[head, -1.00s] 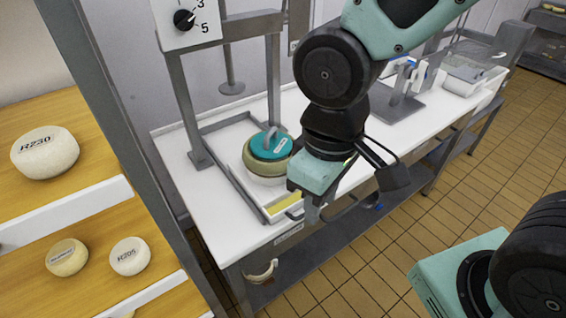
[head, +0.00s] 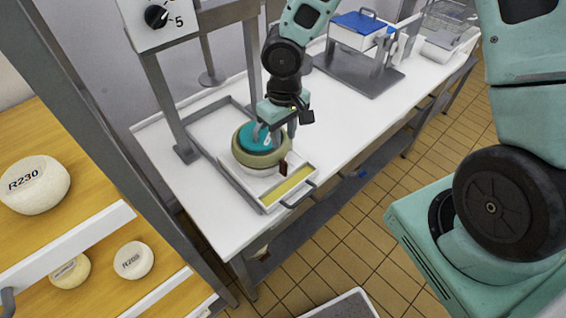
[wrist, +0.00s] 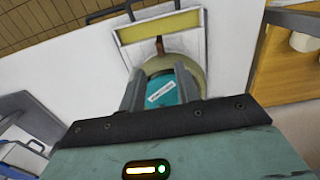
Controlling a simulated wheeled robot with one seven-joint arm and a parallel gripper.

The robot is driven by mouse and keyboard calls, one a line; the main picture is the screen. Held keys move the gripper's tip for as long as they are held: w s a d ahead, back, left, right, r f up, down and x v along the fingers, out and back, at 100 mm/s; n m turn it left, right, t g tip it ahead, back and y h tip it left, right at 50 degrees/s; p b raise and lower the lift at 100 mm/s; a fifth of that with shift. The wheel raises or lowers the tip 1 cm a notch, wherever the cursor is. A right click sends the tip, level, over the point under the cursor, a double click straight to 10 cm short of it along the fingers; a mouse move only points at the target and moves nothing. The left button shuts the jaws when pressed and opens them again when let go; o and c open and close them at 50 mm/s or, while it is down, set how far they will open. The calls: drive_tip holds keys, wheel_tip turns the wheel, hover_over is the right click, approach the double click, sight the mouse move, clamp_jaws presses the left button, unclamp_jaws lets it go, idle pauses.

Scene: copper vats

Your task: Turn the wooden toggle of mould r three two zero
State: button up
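The mould (head: 262,148) is a round olive-tan ring with a teal lid (head: 256,135). It stands on the white drip tray under the press frame. A small dark brown wooden toggle (head: 283,168) sticks up at its front side and also shows in the wrist view (wrist: 159,45). The white label on the lid (wrist: 160,93) is too small to read. My gripper (head: 276,131) is above the lid, its fingers apart with nothing seen between them but the lid below. The toggle lies beyond the fingertips in the wrist view. Contact with the lid cannot be told.
The metal press frame (head: 171,100) with a numbered dial (head: 156,17) rises at the left. The tray has a yellow strip (head: 288,187) and a front handle (head: 298,196). A blue-topped device (head: 360,24) stands farther back. Shelves with cheeses (head: 35,185) are at left.

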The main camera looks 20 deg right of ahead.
sight(283, 162)
wheel_tip(283, 162, down, 12)
drive_tip(key=shift+r, duration=0.1)
idle(0.4)
clamp_jaws()
